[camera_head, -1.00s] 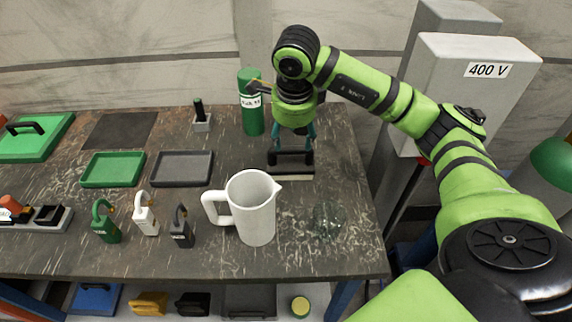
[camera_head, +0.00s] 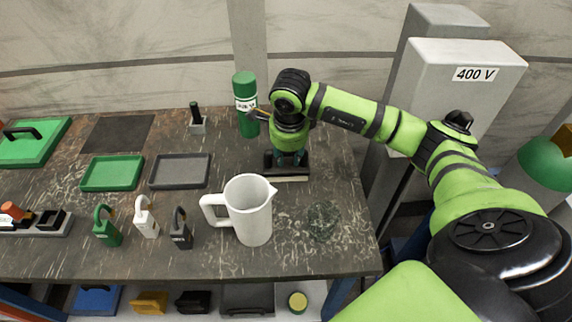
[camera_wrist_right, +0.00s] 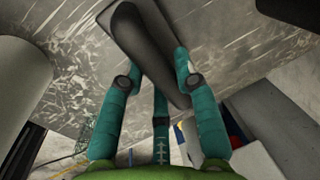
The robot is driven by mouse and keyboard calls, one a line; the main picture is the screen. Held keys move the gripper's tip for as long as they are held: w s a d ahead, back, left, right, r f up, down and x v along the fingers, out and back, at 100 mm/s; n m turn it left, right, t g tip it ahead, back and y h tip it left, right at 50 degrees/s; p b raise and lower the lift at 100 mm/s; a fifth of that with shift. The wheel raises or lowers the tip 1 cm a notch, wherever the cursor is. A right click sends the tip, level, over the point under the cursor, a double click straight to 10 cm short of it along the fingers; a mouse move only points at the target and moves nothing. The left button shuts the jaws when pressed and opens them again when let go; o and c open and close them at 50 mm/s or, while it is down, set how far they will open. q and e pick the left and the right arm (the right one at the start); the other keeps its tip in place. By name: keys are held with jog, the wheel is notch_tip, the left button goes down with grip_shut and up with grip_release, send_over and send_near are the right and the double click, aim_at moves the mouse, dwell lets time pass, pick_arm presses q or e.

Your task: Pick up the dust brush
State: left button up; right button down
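The dust brush (camera_head: 289,178) lies at the right back of the table, with a dark body and a pale bristle strip along its front edge. My right gripper (camera_head: 288,160) points down right over it and hides part of it. My left gripper is not in view.
A white pitcher (camera_head: 249,212) and a glass beaker (camera_head: 323,219) stand in front of the brush. A green bottle (camera_head: 246,115) stands behind it to the left. A grey tray (camera_head: 180,171), a green tray (camera_head: 112,174) and several padlocks are further left.

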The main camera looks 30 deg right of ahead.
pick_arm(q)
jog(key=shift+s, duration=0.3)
pick_arm(e)
jog(key=shift+w+r+b, duration=0.1)
jog(key=shift+r+b, duration=0.25)
jog(key=shift+r, duration=0.25)
notch_tip(320, 180, up, 3)
jog(key=shift+f+b, duration=0.2)
jog(key=shift+b, duration=0.3)
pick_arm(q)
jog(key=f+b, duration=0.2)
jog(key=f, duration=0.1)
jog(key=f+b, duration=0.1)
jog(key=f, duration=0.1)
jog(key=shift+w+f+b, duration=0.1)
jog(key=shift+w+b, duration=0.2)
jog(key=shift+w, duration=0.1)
pick_arm(e)
jog(key=s+d+r, duration=0.7)
jog(key=s+d, duration=0.1)
jog(key=shift+s+r, duration=0.15)
jog(key=shift+s, duration=0.15)
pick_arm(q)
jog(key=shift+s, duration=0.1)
pick_arm(e)
jog(key=c, duration=1.9)
grip_release()
jog(key=shift+c, duration=0.2)
